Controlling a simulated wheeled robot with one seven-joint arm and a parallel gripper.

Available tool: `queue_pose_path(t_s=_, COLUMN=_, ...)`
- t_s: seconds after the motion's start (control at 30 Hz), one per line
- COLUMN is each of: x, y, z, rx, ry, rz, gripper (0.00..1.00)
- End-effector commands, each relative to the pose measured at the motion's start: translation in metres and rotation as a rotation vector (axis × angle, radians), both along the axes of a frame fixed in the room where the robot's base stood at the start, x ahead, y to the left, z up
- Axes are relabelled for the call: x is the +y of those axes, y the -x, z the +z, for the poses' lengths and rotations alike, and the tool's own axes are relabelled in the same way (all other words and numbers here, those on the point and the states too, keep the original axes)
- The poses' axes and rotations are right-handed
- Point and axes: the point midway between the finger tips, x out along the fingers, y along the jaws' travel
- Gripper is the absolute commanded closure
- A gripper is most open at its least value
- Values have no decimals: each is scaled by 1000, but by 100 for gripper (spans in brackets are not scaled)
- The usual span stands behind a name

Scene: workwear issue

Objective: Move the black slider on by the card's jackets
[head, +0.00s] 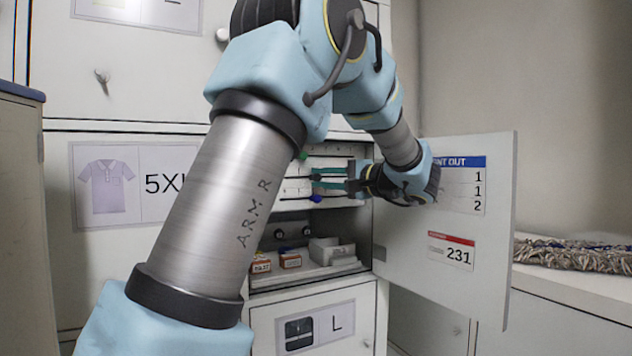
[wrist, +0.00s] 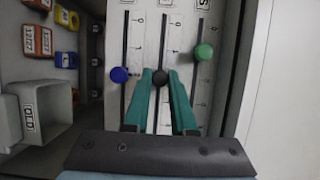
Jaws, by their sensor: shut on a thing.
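The black slider's round knob (wrist: 160,78) sits in the middle slot of a white panel (wrist: 147,25) in the wrist view. My gripper (wrist: 161,74) has its two teal fingers closed on this knob, one on each side. In the head view my gripper (head: 316,178) reaches into the open cabinet from the right, and the black knob is hidden there. A card with a blue header (head: 476,163) on the open door shows 1, 1 and 2. My wrist covers its left part, so the row names cannot be read.
A blue knob (wrist: 119,74) and a green knob (wrist: 204,52) sit in neighbouring slots close to the fingers. The open door (head: 490,260) stands to the right of my gripper. Below the panel is a shelf with small orange boxes (head: 290,260) and a grey bin (head: 330,252).

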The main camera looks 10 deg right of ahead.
Motion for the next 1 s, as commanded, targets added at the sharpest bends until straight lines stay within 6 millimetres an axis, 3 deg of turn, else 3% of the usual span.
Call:
queue_pose_path(t_s=0.13, x=0, y=0, z=-1, rx=2, ry=1, rz=0, gripper=100)
queue_pose_path(t_s=0.17, x=0, y=0, z=-1, rx=2, ry=1, rz=0, gripper=74)
queue_pose_path(t_s=0.43, x=0, y=0, z=0, rx=1, ry=0, rz=0, gripper=45)
queue_pose_path(t_s=0.83, x=1, y=0, z=0, rx=1, ry=1, rz=0, gripper=45)
queue_pose_path(t_s=1.0, x=12, y=4, z=2, rx=0, ry=0, rz=1, gripper=45)
